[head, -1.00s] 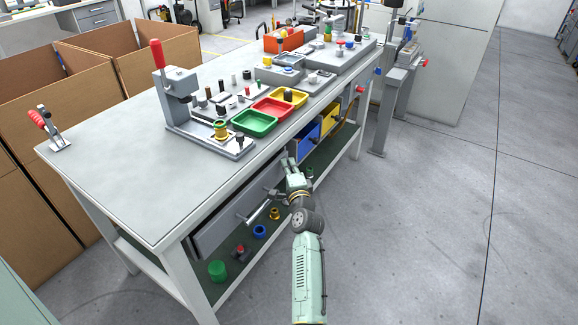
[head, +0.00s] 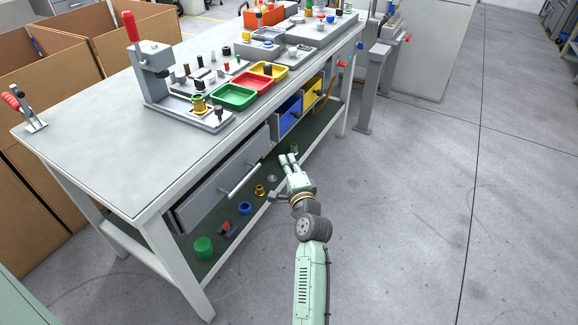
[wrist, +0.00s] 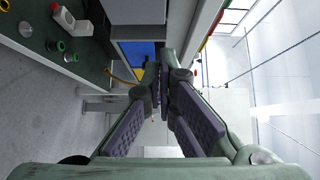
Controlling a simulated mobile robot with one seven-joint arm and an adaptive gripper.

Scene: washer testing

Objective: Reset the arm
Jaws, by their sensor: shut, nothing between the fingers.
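My gripper (head: 289,160) hangs at the end of my green arm, in front of the workbench (head: 90,140) and to the right of the long grey drawer (head: 215,188). It holds nothing. In the head view its tips are apart from the drawer's bar handle (head: 238,178). In the wrist view the two padded fingers (wrist: 160,85) come together at their tips, with no object between them. The blue drawer front (wrist: 137,50) shows beyond them. The head view does not make clear how far the grey drawer stands out.
A lower shelf holds a green cylinder (head: 204,247), a blue ring (head: 245,208) and a brass part (head: 260,190). On the bench stand a red-handled press (head: 150,62) and green (head: 234,97), red and yellow trays. Cardboard boxes (head: 95,45) stand behind. The floor at right (head: 420,220) is clear.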

